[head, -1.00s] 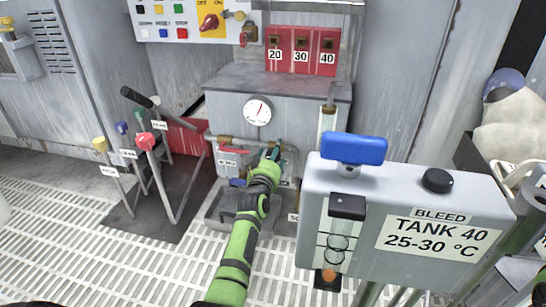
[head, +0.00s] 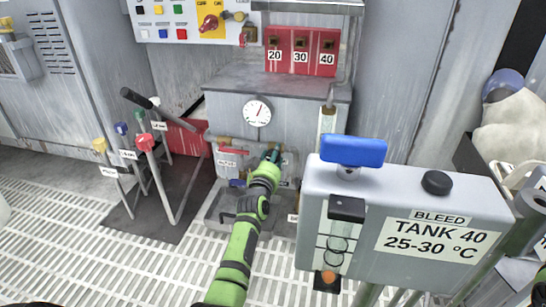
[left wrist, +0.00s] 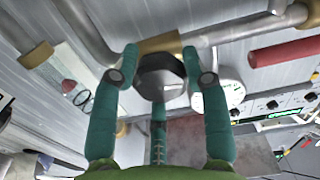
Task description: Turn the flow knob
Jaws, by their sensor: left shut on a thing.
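A dark faceted knob (left wrist: 160,76) sits on a brass fitting (left wrist: 160,44) of a pipe in the left wrist view. My left gripper (left wrist: 160,64) has its teal fingers on both sides of this knob, shut on it. In the head view my left gripper (head: 274,154) is at the pipework low on the front of the grey cabinet (head: 225,105). The knob is hidden there behind the fingers. The white round gauge (head: 257,113) is just above and left of the gripper.
A grey box labelled TANK 40 (head: 480,195) with a blue handle (head: 353,150) and a black knob (head: 437,183) stands close on the right of my left arm. A red-handled valve (head: 233,150) is just left of the gripper. Several coloured levers (head: 146,143) stand further left.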

